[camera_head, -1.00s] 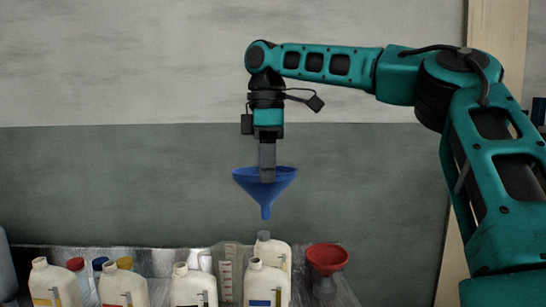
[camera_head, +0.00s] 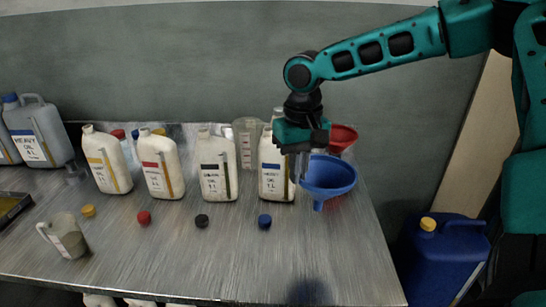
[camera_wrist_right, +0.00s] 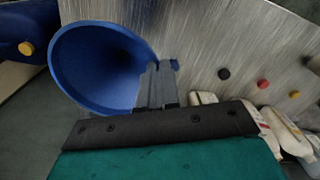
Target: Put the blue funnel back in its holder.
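The blue funnel (camera_head: 330,174) hangs mouth up, spout down, over the right end of the metal table. My right gripper (camera_head: 301,168) is shut on the left side of its rim. The right wrist view shows the wide blue mouth of the funnel (camera_wrist_right: 92,66) beside the closed fingers (camera_wrist_right: 155,86). A shadow lies on the table near the front, below the funnel. I cannot make out an empty holder; the area behind the funnel is partly hidden by it and the gripper. My left gripper is not in view.
A red funnel (camera_head: 342,136) stands behind the blue one. A row of oil bottles (camera_head: 217,168) and a clear measuring jug (camera_head: 247,140) stand left of my gripper. Loose caps (camera_head: 202,221) lie in front. A blue canister (camera_head: 447,260) stands right of the table. The table's front right is clear.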

